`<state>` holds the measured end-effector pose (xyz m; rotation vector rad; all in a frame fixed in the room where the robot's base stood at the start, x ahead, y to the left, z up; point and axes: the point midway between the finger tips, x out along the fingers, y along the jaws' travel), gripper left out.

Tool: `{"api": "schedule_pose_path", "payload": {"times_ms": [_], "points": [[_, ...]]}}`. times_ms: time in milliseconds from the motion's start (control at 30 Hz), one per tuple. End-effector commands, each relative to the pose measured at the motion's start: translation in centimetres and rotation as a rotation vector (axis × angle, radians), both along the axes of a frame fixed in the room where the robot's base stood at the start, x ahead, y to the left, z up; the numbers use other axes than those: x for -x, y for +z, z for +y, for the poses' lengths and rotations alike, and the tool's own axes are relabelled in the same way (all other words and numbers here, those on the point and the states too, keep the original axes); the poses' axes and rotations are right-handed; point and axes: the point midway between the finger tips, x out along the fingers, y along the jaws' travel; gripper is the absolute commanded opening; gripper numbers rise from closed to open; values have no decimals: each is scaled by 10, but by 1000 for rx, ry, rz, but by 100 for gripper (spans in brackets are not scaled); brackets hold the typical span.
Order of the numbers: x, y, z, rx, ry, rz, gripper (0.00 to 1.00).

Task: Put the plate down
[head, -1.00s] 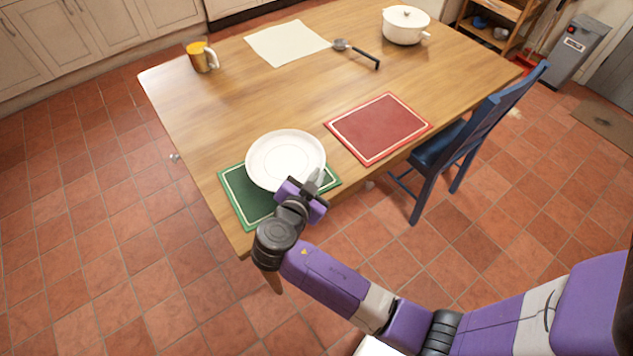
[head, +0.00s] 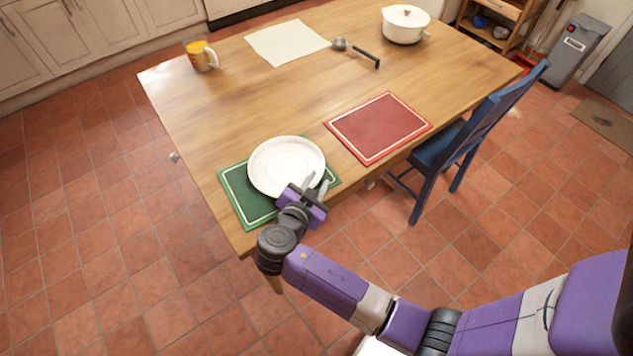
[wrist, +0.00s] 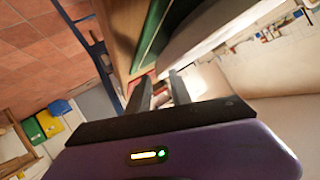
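A white round plate (head: 286,165) lies on the green placemat (head: 236,190) at the table's near left corner, and appears flat on it. My gripper (head: 317,181) is at the plate's near right rim, with its two fingers spread apart. In the wrist view, the fingers (wrist: 158,88) stand apart with a gap between them. The plate's pale edge (wrist: 205,28) and the green placemat (wrist: 151,38) show just beyond the fingertips. Whether a finger still touches the rim is hard to tell.
A red placemat (head: 378,127) lies to the right on the wooden table (head: 240,110), with a blue chair (head: 440,150) beside it.

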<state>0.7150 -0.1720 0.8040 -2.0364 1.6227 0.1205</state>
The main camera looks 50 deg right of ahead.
Motion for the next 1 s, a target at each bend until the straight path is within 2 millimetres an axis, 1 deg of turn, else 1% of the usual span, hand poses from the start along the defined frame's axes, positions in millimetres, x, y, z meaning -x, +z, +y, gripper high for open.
{"api": "schedule_pose_path", "payload": {"times_ms": [67, 167, 267, 500, 700, 833, 1000], "points": [[0, 2, 0, 0, 0, 0, 26], [1, 4, 8, 0, 4, -2, 26], [6, 9, 22, 0, 4, -2, 26], [19, 28, 67, -1, 5, -2, 26], [28, 41, 94, 0, 2, -2, 26], [32, 45, 103, 0, 2, -1, 26], [33, 47, 106, 0, 0, 0, 26]]}}
